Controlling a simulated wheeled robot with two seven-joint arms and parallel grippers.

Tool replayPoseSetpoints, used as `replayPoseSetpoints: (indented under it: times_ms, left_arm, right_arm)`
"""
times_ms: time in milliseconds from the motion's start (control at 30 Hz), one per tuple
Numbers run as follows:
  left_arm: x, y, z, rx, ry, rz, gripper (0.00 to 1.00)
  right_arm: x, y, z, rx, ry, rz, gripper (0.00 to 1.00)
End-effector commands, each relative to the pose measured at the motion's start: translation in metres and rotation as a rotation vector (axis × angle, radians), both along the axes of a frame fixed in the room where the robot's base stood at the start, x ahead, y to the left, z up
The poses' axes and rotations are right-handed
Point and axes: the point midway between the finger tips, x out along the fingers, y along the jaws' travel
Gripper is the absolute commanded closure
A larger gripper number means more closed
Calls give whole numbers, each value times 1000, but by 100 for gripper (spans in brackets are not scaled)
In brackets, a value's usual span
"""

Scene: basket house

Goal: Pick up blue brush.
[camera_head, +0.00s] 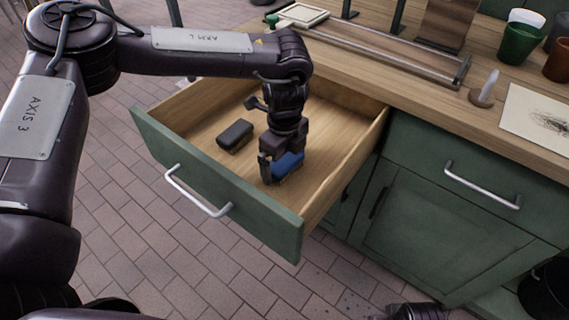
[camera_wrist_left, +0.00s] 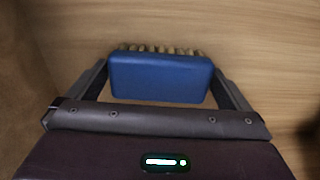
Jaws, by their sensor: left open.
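The blue brush (camera_head: 288,164) lies in the open green drawer, in the front right part of its wooden floor. In the left wrist view the blue brush (camera_wrist_left: 160,78) shows its blue back, with tan bristles along the far edge. My left gripper (camera_head: 271,170) points down into the drawer at the brush and partly hides it in the head view. In the left wrist view its fingers (camera_wrist_left: 160,88) are open, one on each side of the brush. A small gap shows at the lower part of each side; contact near the tips is unclear.
A dark brush-like block (camera_head: 235,135) lies in the drawer to the left. The drawer's front panel (camera_head: 215,185) and side walls surround my left gripper. The wooden countertop (camera_head: 420,90) behind holds cups, a paper sheet (camera_head: 540,118) and a rail rack.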

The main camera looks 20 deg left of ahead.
Motion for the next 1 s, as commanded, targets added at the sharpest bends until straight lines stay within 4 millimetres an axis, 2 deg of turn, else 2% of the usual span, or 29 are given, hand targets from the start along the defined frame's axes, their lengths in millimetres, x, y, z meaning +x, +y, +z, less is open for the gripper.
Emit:
replayPoseSetpoints:
  times_ms: [67, 300, 567, 733, 867, 1000]
  left_arm:
    - [0, 0, 0, 0, 0, 0, 3]
    - [0, 0, 0, 0, 0, 0, 33]
    - [0, 0, 2, 0, -1, 0, 33]
    - [1, -1, 13, -2, -2, 0, 33]
    - [1, 0, 33, -3, -3, 1, 33]
    - [1, 0, 69, -3, -4, 0, 33]
  right_arm:
    - [0, 0, 0, 0, 0, 0, 68]
    - [0, 0, 0, 0, -1, 0, 68]
    - [0, 0, 0, 0, -1, -1, 68]
    - [1, 0, 0, 1, -4, -2, 68]
    - [1, 0, -9, 2, -5, -5, 68]
    - [4, -2, -28, 0, -7, -12, 68]
